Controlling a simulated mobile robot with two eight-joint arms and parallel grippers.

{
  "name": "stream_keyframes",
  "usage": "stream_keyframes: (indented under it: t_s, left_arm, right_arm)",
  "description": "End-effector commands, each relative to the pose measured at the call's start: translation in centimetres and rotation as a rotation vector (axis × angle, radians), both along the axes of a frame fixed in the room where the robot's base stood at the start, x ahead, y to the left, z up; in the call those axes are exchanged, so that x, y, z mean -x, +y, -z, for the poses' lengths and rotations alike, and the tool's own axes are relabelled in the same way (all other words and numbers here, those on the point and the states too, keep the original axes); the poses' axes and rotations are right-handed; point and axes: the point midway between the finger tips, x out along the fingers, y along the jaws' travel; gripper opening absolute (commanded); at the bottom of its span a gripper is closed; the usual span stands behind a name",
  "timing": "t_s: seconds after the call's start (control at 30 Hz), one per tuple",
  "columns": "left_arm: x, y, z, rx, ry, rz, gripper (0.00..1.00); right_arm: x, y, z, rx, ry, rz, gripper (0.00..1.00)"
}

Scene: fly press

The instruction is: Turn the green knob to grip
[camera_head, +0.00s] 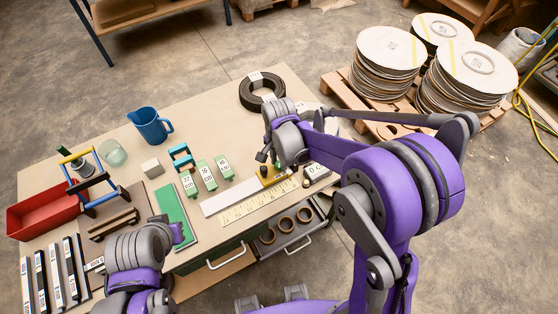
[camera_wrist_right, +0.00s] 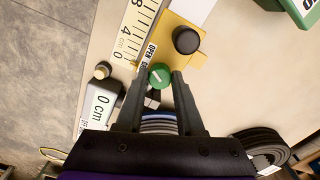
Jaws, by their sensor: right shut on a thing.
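The green knob (camera_wrist_right: 160,76) shows in the right wrist view, with a white line across its top lying slightly aslant. A white label reading OPEN (camera_wrist_right: 149,52) is beside it; no other setting is legible. My right gripper (camera_wrist_right: 163,78) is shut on the knob, a fingertip on each side. In the head view my right gripper (camera_head: 266,158) is at the yellow plate (camera_head: 270,181), and the knob is not clearly visible there. The plate (camera_wrist_right: 180,62) carries a black knob (camera_wrist_right: 186,40) close by. My left arm's end (camera_head: 182,234) is at the near table edge, its fingers not discernible.
A ruler (camera_head: 250,208) and a white strip (camera_head: 229,197) lie beside the plate. Green labelled blocks (camera_head: 207,176), a blue jug (camera_head: 150,126) and a red bin (camera_head: 42,213) stand to the left. A black coil (camera_head: 262,92) lies at the back. An open drawer (camera_head: 290,242) holds rings.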

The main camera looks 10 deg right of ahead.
Motion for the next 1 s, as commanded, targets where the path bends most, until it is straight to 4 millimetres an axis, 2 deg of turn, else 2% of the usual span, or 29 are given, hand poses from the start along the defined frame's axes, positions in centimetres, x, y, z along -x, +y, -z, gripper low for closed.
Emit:
stream_keyframes:
  t_s: [0.37, 1.0]
  left_arm:
    - [0.5, 0.0, 1.2, 0.000, 0.009, 0.000, 0.00]
    - [1.5, 0.0, 4.3, 0.000, 0.028, 0.000, 0.00]
  right_arm:
    - [0.1, 0.0, 0.2, -0.001, 0.001, -0.142, 0.00]
    - [0.1, -0.1, 0.1, 0.000, 0.000, -0.724, 0.00]
